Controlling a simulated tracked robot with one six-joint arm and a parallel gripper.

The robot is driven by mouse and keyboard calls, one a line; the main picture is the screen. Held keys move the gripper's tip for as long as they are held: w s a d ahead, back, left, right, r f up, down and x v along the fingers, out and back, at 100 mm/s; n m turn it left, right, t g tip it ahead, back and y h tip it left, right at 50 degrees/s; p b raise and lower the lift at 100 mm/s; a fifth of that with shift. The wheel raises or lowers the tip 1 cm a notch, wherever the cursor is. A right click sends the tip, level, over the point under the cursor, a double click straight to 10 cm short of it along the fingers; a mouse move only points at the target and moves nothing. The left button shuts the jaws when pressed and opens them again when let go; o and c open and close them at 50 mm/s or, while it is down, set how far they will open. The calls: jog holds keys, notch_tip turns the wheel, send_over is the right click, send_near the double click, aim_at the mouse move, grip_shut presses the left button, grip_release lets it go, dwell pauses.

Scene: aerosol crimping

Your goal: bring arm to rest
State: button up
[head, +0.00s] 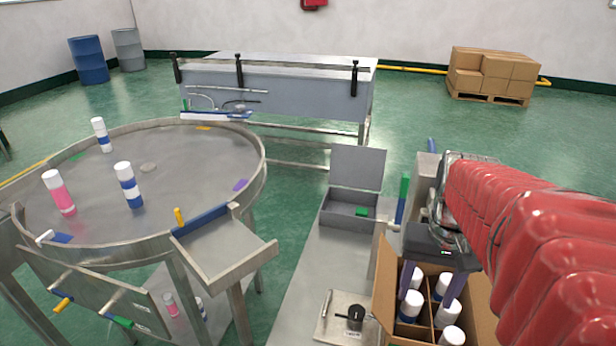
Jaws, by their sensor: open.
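My arm comes in from the right in its red cover. My gripper (428,278) hangs from a dark block over the open cardboard box (383,290). Its two purple-grey fingers are apart, and I see nothing held between them. Several white-capped cans with blue bands, such as one can (410,305), stand upright in the box between cardboard dividers. The fingertips are close to the cans; I cannot tell whether they touch any.
A round steel table (150,190) at left carries a pink can (59,192) and two blue-banded cans (128,185). An open grey metal box (350,205) stands on the bench (310,262) beside the cardboard box. A steel tank (290,90) stands behind.

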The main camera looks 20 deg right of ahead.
jog(key=shift+a, duration=0.1)
jog(key=w+a+r+n+t, duration=0.1)
jog(key=a+r+n+t, duration=0.1)
jog(key=a, duration=0.7)
jog(key=w+a+r+n+t, duration=0.1)
jog(key=a+n+t, duration=0.2)
jog(key=a, duration=0.7)
jog(key=shift+a+r+n+t, duration=0.15)
jog(key=shift+r+n+t, duration=0.2)
jog(key=shift+n, duration=0.55)
jog(key=shift+c, duration=0.5)
